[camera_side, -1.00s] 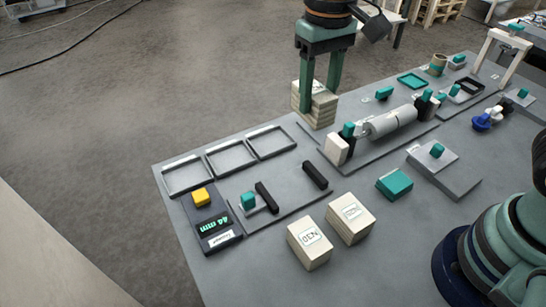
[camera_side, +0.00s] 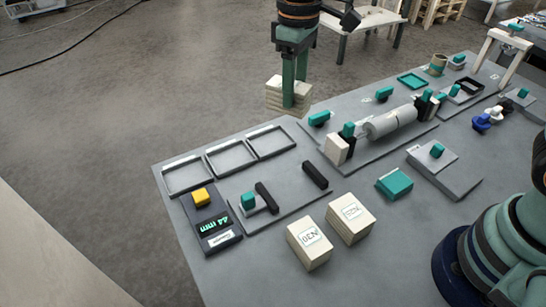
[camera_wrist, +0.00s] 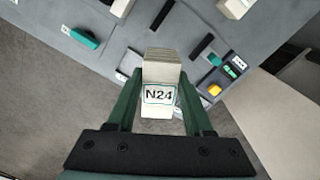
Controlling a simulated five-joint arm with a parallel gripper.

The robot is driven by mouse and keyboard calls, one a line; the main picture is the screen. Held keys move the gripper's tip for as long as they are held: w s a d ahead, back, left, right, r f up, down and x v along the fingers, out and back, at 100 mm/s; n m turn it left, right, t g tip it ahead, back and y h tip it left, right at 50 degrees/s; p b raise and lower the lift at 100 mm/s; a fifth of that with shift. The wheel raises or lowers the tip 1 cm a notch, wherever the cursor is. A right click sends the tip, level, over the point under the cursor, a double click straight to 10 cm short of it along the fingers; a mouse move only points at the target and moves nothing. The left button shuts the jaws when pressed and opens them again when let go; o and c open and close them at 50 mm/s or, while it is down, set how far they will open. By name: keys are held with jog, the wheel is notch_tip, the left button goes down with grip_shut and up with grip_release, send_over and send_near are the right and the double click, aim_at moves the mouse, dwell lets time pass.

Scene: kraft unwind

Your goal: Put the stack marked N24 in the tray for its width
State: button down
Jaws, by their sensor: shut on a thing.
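My gripper (camera_side: 289,97) is shut on a pale layered stack (camera_side: 275,92) and holds it above the table's back edge, right of the trays. Three grey shallow trays stand in a row at the table's back left: the left tray (camera_side: 187,190), the middle tray (camera_side: 232,172) and the right tray (camera_side: 271,156). All three look empty. Any width marks on them cannot be read.
Two pale stacks (camera_side: 310,258) (camera_side: 366,234) with labels stand at the front. A gauge reading 44 mm (camera_side: 213,226) with a yellow block (camera_side: 201,197) lies left of a plate with dark bars (camera_side: 316,175). A roller machine (camera_side: 390,122) stands to the right.

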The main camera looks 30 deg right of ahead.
jog(key=shift+w+d+f+n, duration=0.35)
jog(key=shift+w+f+n, duration=1.5)
jog(key=shift+f, duration=0.6)
jog(key=shift+w+d+f+n, duration=0.35)
jog(key=shift+w+f+n, duration=1.25)
jog(key=shift+f+n, duration=0.7)
jog(key=shift+w+d+f+n, duration=0.35)
jog(key=shift+w+f+n, duration=1.4)
jog(key=shift+f, duration=0.85)
jog(key=shift+f, duration=1.5)
grip_release()
notch_tip(320, 180, up, 8)
